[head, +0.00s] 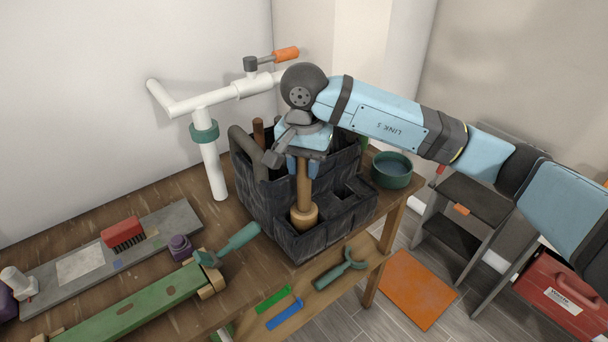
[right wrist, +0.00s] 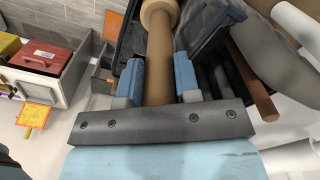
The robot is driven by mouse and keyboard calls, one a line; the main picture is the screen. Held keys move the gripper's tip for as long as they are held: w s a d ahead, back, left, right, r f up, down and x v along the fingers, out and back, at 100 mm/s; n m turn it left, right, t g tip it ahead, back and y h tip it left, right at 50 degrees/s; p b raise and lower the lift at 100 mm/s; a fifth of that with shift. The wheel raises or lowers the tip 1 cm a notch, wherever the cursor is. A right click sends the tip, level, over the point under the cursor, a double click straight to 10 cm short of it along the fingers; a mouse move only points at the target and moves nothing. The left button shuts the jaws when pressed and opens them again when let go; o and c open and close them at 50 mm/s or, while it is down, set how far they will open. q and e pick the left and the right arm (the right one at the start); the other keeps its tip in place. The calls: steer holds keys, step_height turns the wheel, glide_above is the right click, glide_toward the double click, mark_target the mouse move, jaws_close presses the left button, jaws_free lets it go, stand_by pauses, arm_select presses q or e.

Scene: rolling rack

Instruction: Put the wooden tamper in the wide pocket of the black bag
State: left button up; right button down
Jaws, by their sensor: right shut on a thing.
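The wooden tamper (head: 304,202) hangs upright from my right gripper (head: 304,165), its round wide end pointing down. Its handle also shows between the two blue fingers in the right wrist view (right wrist: 160,60). My right gripper is shut on the handle, above the front of the black bag (head: 262,215). The tamper's wide end is at a front pocket of the bag; I cannot tell how deep it sits in it. Other bag pockets lie to the right. My left gripper is not in view.
The bag stands on a wooden workbench (head: 170,255). A white pipe assembly (head: 210,160) rises behind left. A green bowl (head: 392,172) stands to the right. A green-handled tool (head: 240,238), a green beam (head: 125,308) and a red brush (head: 122,232) lie left. Tools lie on a lower shelf.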

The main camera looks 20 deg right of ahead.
mark_target(304, 177)
step_height(304, 177, down, 3)
steer(key=shift+f, duration=0.1)
steer(key=shift+f, duration=0.2)
steer(key=c, duration=1.1)
jaws_free()
steer(key=shift+r, duration=0.2)
step_height(304, 177, up, 12)
steer(key=shift+b, duration=0.9)
